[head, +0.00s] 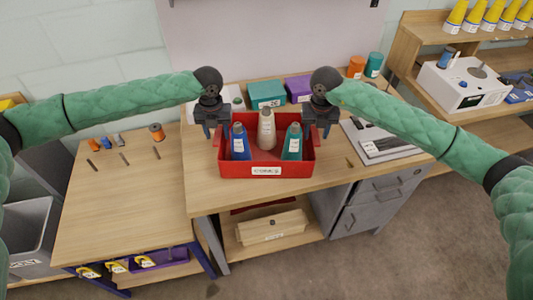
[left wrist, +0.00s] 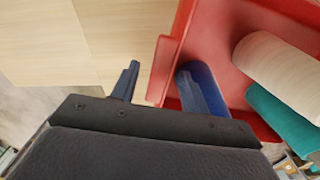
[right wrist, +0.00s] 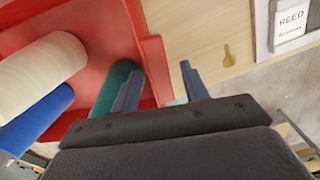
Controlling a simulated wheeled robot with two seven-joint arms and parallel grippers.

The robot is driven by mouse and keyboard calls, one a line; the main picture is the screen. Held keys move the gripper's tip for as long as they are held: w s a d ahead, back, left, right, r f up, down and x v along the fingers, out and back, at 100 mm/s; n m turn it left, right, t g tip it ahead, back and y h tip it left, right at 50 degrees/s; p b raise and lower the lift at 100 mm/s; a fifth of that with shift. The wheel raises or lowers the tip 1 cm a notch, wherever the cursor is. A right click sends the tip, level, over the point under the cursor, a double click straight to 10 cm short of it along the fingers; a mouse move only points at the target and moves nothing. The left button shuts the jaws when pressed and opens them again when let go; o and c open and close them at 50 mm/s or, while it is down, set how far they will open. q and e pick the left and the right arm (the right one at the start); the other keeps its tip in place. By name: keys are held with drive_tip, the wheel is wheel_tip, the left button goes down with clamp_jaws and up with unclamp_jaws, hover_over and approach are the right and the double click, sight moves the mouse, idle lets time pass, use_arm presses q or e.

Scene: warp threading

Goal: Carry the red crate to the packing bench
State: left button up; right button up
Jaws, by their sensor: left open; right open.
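The red crate (head: 225,170) stands upright on the middle wooden bench (head: 340,172), near its front edge. A white label is on its front wall. It holds a blue cone (head: 240,143), a cream cone (head: 266,130) and a teal cone (head: 291,143). My left gripper (head: 211,132) is open at the crate's left end; in the left wrist view its fingers lie either side of the left rim (left wrist: 166,62). My right gripper (head: 321,130) is open at the right end, fingers either side of the right rim (right wrist: 155,68). I cannot tell whether the fingers touch the rims.
A lower wooden table (head: 120,200) on the left is mostly bare, with small spools at its back. Behind the crate are a teal box (head: 267,94) and a purple box (head: 299,88). A grey tray (head: 385,145) lies right. A white machine (head: 465,84) stands on the right shelf unit.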

drive_tip(key=shift+r, duration=0.6)
use_arm(q)
wheel_tip(320, 180, up, 12)
use_arm(e)
wheel_tip(320, 180, up, 11)
idle(0.4)
drive_tip(key=shift+f, duration=0.1)
